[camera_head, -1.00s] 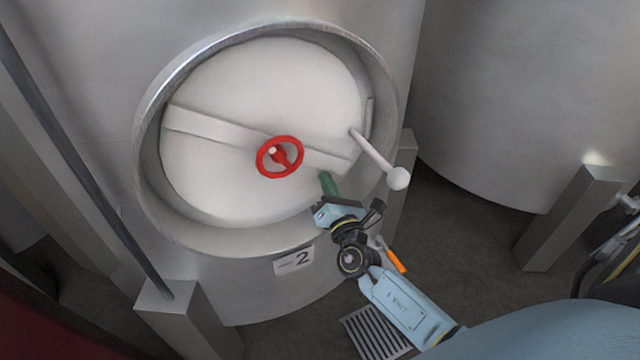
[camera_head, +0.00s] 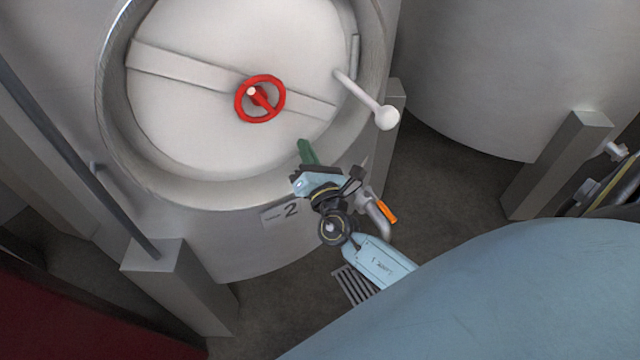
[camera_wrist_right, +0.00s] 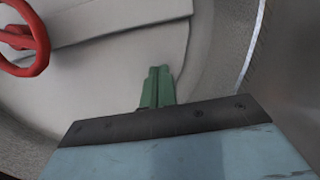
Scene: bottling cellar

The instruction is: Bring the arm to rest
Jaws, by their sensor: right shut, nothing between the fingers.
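My right gripper (camera_head: 306,150) has green fingers and shows in front of the lower rim of the tank's round door (camera_head: 200,60). The fingers are together with nothing between them. They also show in the right wrist view (camera_wrist_right: 157,88), pointing toward the pale door. The red handwheel (camera_head: 260,99) sits on the door's crossbar, up and to the left of the fingers and apart from them. It shows at the upper left of the right wrist view (camera_wrist_right: 24,38). My left gripper is not in view.
A white lever with a ball end (camera_head: 386,117) sticks out at the door's right side. An orange-handled valve (camera_head: 386,211) is close right of my right wrist. Steel legs (camera_head: 175,285) stand at left and right (camera_head: 557,165). A floor grate (camera_head: 354,285) lies below my arm.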

